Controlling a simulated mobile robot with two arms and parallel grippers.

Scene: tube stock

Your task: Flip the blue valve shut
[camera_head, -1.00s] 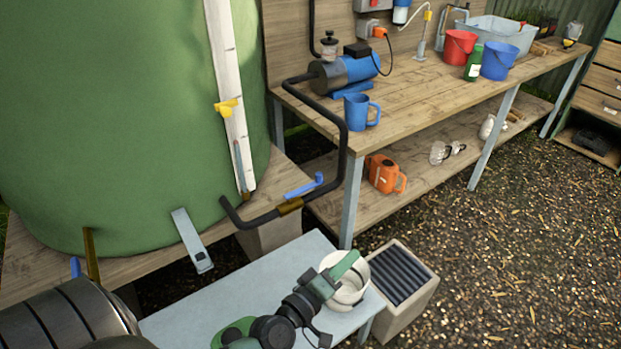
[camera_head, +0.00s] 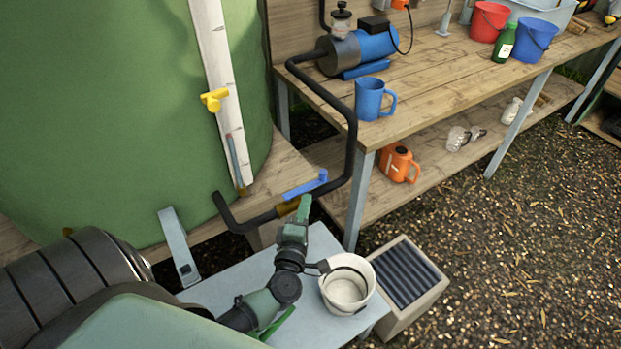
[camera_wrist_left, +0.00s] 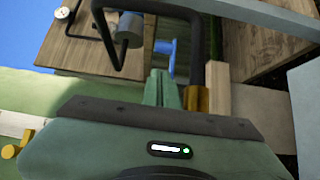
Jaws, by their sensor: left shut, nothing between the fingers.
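The blue valve lever (camera_head: 304,187) sits on a brass valve body (camera_head: 289,207) in the black pipe beside the green tank. The lever lies roughly along the pipe, with a raised knob at its right end. My left gripper (camera_head: 304,207) is shut and empty, its fingertips close to the valve body in the head view. In the left wrist view, the closed fingers (camera_wrist_left: 162,90) point toward the blue lever (camera_wrist_left: 167,52), with the brass body (camera_wrist_left: 197,98) just right of them. I cannot tell whether they touch. My right gripper is not in view.
A white pot (camera_head: 347,284) stands on the grey bench (camera_head: 235,283) below my left gripper. A ribbed box (camera_head: 410,275) stands to its right. The black pipe (camera_head: 352,150) rises toward the blue pump (camera_head: 358,48). The green tank (camera_head: 95,110) fills the left.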

